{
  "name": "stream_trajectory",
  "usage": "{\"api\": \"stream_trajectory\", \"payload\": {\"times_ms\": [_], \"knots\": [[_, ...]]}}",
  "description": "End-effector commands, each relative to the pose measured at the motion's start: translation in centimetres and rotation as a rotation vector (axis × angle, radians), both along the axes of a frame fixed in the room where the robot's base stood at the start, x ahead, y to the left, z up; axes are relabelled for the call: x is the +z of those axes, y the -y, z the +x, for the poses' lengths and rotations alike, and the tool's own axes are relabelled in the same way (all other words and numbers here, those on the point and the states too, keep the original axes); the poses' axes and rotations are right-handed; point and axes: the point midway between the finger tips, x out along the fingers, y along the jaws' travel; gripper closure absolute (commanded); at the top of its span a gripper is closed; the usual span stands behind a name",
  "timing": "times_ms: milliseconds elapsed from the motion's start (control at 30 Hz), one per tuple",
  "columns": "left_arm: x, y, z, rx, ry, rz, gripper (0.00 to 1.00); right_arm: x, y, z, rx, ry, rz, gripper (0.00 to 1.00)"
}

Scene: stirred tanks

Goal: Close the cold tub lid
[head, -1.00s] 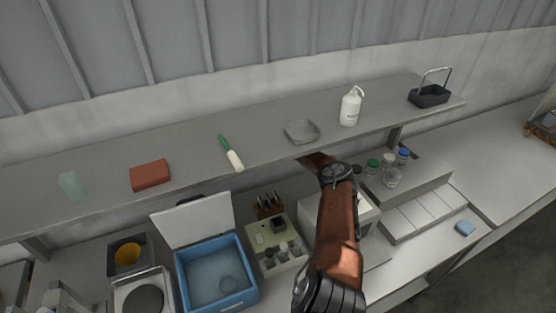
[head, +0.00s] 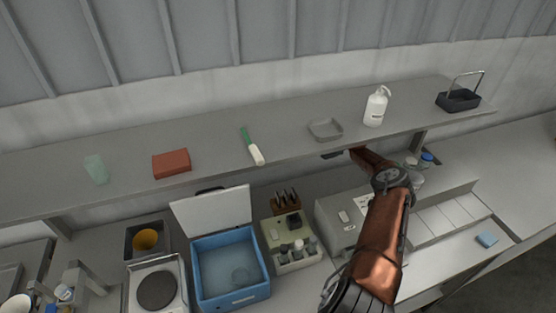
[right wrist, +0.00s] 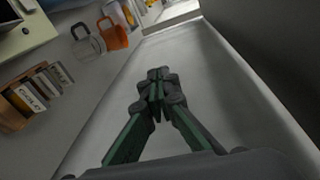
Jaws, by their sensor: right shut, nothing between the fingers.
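The cold tub is a blue open-topped box (head: 197,274) on the bench in the head view. Its white lid (head: 212,212) stands open, tilted up at the back of the tub, with a dark piece at its top edge. A faint round shape shows inside the tub. My right arm reaches under the shelf to the right of the tub, and its gripper is mostly hidden there in the head view. In the right wrist view my right gripper (right wrist: 157,88) is shut and empty in front of a long pale grey surface. My left gripper is not in view.
A grey shelf (head: 215,160) overhangs the bench, carrying a red block (head: 171,163), green-and-white tool and white bottle (head: 376,107). Right of the tub are a vial holder (head: 297,262) and grey device (head: 335,228). A hotplate (head: 157,291) stands left.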

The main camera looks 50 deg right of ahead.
Motion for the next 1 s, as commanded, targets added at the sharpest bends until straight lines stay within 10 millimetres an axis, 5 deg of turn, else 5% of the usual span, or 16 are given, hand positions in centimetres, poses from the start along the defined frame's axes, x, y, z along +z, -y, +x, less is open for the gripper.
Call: {"api": "stream_trajectory", "payload": {"times_ms": [133,300,433,1000], "knots": [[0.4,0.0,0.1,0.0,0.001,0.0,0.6,0.6,-2.1,1.0,0.039,0.012,0.022,1.0],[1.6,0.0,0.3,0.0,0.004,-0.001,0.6,3.9,-11.0,4.3,0.197,0.064,0.086,1.0],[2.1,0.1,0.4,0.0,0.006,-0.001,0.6,6.1,-16.3,5.4,0.292,0.096,0.105,1.0],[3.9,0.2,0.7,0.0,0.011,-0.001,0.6,7.0,-25.8,8.2,0.324,0.105,0.113,1.0]]}}
